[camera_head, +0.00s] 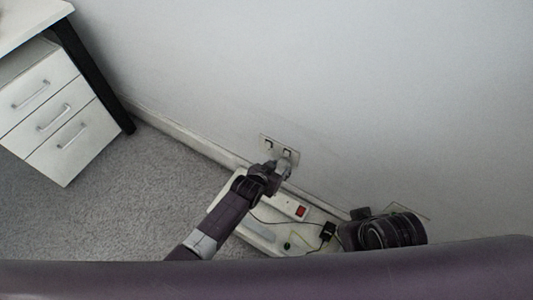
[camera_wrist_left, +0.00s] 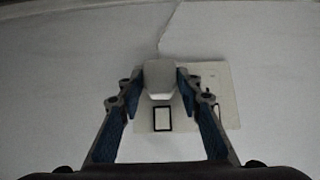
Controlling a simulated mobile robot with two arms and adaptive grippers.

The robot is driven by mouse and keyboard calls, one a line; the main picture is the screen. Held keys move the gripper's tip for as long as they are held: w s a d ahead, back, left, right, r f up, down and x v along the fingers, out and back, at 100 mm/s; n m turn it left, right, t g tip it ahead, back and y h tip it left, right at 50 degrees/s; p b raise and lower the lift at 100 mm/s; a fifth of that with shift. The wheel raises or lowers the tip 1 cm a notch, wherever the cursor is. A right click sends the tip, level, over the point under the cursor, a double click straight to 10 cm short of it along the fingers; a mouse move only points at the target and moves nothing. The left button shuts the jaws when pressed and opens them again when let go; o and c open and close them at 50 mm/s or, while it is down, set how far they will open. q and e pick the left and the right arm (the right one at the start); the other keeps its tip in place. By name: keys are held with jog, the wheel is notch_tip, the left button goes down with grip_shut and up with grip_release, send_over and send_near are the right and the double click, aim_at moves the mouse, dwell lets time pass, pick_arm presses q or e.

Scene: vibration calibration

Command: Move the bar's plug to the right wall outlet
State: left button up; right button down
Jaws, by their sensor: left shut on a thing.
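My left gripper (camera_head: 283,170) is at the wall, at the lower edge of a double outlet plate (camera_head: 277,145). In the left wrist view the gripper (camera_wrist_left: 161,80) is shut on a white plug (camera_wrist_left: 160,76), with a pale cord rising behind it. The outlet plate (camera_wrist_left: 228,88) is behind and below the plug; I cannot tell whether the plug touches it. A second outlet plate (camera_head: 419,212) is on the wall to the right, mostly hidden by my right arm. The white power bar (camera_head: 283,203) with a red switch lies below. My right gripper (camera_head: 385,231) is dark; its fingertips are not clear.
A black adapter (camera_head: 327,231) with a thin black cable is at the power bar's right, over a pale tray or board (camera_head: 262,237). A white drawer cabinet (camera_head: 60,115) and desk with a black leg (camera_head: 95,75) stand at left. The carpet (camera_head: 145,190) between is clear.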

pick_arm(q)
jog(key=shift+w+d+r, duration=0.1)
jog(key=shift+w, duration=0.1)
pick_arm(e)
jog(key=shift+w+f, duration=0.1)
jog(key=shift+f, duration=0.2)
pick_arm(q)
jog(key=shift+w+d, duration=0.1)
jog(key=shift+w, duration=0.05)
pick_arm(e)
jog(key=shift+r, duration=0.15)
dwell(0.4)
pick_arm(q)
jog(key=shift+w+d+r, duration=0.1)
jog(key=shift+w+d, duration=0.05)
pick_arm(e)
jog(key=shift+f, duration=0.4)
dwell(0.7)
jog(key=shift+w, duration=0.15)
dwell(0.3)
pick_arm(q)
jog(key=o, duration=1.2)
jog(key=shift+p, duration=0.3)
pick_arm(e)
jog(key=shift+w, duration=0.15)
